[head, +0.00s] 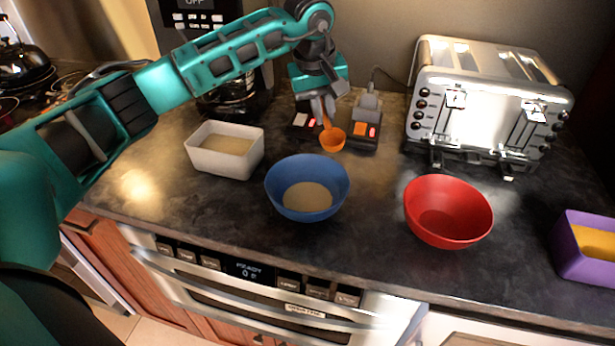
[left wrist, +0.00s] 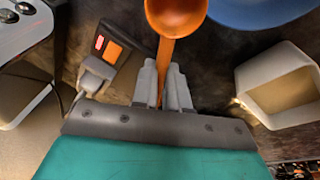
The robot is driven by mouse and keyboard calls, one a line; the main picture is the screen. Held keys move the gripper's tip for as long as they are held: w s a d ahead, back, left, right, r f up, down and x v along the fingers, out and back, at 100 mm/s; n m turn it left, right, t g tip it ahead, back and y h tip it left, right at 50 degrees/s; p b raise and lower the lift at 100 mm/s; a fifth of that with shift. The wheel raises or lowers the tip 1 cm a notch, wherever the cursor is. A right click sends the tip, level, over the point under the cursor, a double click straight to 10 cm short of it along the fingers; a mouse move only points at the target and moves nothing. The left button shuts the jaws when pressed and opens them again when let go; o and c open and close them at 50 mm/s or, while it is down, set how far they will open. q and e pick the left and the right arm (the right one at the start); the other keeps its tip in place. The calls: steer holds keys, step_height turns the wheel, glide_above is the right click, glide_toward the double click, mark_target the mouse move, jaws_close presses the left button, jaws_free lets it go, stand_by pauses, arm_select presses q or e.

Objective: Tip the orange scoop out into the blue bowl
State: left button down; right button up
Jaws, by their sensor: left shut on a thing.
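The orange scoop (head: 332,139) hangs behind the blue bowl, near its back right rim in the head view. My left gripper (head: 323,108) is shut on its handle. The left wrist view shows the handle between the fingers (left wrist: 162,88) and the round scoop head (left wrist: 176,14) beyond them. I cannot tell whether the scoop holds anything. The blue bowl (head: 278,195) stands on the counter with a pale tan material (head: 307,197) in its bottom. Part of the bowl (left wrist: 255,10) also shows in the left wrist view. My right gripper is not in view.
A white container (head: 195,158) with tan contents stands left of the bowl. A red bowl (head: 448,215), a purple container (head: 568,255) and a silver toaster (head: 485,105) stand to the right. Two small devices with lit red parts sit behind the scoop, one on the right (head: 366,128).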

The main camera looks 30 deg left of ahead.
arm_select(q)
steer(key=shift+w+f+g, duration=0.4)
steer(key=shift+w+g, duration=0.3)
steer(key=shift+g, duration=0.2)
steer(key=shift+r, duration=0.1)
steer(key=shift+r, duration=1.9)
